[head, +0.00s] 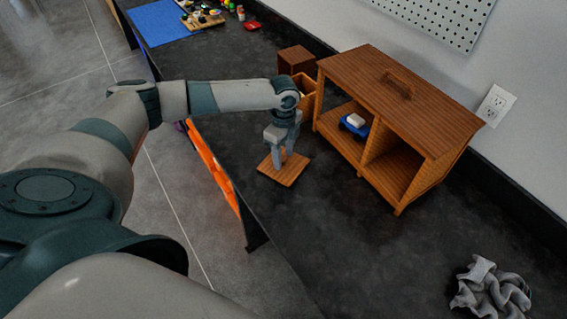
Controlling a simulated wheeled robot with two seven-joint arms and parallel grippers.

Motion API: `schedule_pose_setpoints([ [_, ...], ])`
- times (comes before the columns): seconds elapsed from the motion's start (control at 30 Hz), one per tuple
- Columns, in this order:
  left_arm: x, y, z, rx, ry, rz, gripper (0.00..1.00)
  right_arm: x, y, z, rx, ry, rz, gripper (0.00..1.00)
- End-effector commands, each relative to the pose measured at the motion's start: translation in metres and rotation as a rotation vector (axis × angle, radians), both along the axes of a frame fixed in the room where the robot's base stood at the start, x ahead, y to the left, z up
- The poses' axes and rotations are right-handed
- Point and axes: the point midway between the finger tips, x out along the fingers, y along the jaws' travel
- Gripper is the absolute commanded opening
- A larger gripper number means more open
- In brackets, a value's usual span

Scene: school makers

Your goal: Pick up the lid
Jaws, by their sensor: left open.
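A flat square wooden piece (291,172), which looks like the lid, lies on the dark countertop left of the wooden cabinet. My left gripper (283,158) points down right over it, with its jaws open. The fingers hide part of the piece, and I cannot tell whether they touch it. An open wooden box (306,84) stands just behind my left wrist, partly hidden by it. My right gripper is not in view.
The wooden cabinet (388,82) has a handle on top and holds a blue object with a white block (355,120). A crumpled grey cloth (490,287) lies at lower right. A blue mat (160,22) and small items lie far back.

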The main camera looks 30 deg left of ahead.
Motion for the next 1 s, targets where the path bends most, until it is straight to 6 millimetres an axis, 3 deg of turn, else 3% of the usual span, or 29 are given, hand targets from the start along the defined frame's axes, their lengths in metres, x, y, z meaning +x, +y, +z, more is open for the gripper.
schedule_pose_setpoints([
  [0.4, 0.0, 0.0001, 0.0001, 0.0, 0.0, 0.0, 0.41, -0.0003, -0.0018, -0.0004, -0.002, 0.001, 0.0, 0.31],
  [0.57, 0.0, 0.0001, 0.0001, 0.0, 0.0, 0.0, 0.03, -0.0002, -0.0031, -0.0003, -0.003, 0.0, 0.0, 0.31],
  [0.6, -0.0001, 0.0001, 0.0001, 0.0, 0.0, 0.0, 0.0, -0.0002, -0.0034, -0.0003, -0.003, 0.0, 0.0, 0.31],
  [1.0, 0.0005, 0.0001, 0.0043, 0.0, -0.001, 0.0, 0.0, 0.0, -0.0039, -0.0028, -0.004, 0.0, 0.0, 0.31],
])
